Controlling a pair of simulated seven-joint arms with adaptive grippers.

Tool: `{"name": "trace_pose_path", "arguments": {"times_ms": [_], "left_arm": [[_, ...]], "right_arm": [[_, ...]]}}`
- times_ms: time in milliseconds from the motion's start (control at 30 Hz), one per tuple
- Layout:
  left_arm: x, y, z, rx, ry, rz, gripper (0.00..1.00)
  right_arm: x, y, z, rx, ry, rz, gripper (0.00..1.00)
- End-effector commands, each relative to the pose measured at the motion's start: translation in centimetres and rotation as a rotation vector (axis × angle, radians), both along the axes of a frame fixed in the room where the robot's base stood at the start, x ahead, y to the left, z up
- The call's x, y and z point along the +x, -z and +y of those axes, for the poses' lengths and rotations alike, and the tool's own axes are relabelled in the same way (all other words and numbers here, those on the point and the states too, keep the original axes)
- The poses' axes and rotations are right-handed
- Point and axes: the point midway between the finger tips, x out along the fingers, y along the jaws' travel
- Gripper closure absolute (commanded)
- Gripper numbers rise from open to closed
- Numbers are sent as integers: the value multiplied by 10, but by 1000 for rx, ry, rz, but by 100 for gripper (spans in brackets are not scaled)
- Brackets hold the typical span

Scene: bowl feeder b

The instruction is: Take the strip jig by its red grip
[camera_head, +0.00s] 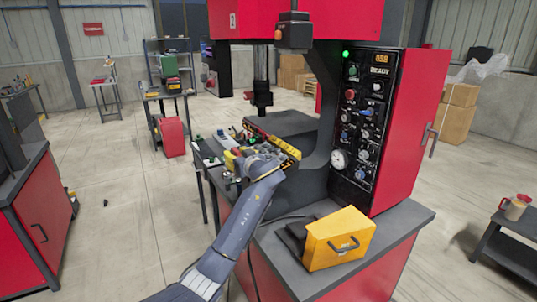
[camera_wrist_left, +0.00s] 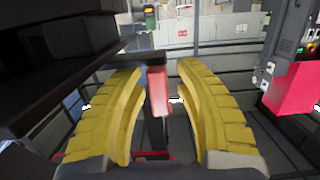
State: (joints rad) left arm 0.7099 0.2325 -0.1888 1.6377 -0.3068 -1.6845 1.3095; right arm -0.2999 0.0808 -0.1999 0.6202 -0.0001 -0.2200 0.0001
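In the left wrist view, the strip jig's red grip (camera_wrist_left: 157,92) stands between the two yellow fingers of my left gripper (camera_wrist_left: 160,70). A gap shows on both sides of the grip, so the fingers are open around it and not closed on it. A dark part of the jig (camera_wrist_left: 156,130) shows below the grip. In the head view, my left gripper (camera_head: 233,160) is low at the front of the press, among small parts. There the jig is too small and covered to make out. My right gripper is not in view.
The red press (camera_head: 410,130) with its control panel stands right of my left arm. A hazard-striped bar (camera_head: 284,147) is close to the gripper. A yellow case (camera_head: 338,238) sits on the bench front. A dark overhang (camera_wrist_left: 60,50) fills the wrist view's upper left.

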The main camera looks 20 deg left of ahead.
Motion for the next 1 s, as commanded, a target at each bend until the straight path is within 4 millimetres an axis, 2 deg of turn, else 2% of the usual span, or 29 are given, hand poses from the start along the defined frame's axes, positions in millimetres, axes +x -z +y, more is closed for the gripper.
{"name": "trace_pose_path", "arguments": {"times_ms": [33, 267, 800, 1000], "left_arm": [[0, 0, 0, 0, 0, 0, 74], [0, 0, 0, 0, 0, 0, 100], [0, -3, 0, 0, 0, -4, 100], [0, -23, -1, -3, 1, -9, 100]], "right_arm": [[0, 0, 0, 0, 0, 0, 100], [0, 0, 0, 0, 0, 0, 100], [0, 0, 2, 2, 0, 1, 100], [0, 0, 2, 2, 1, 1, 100]]}}
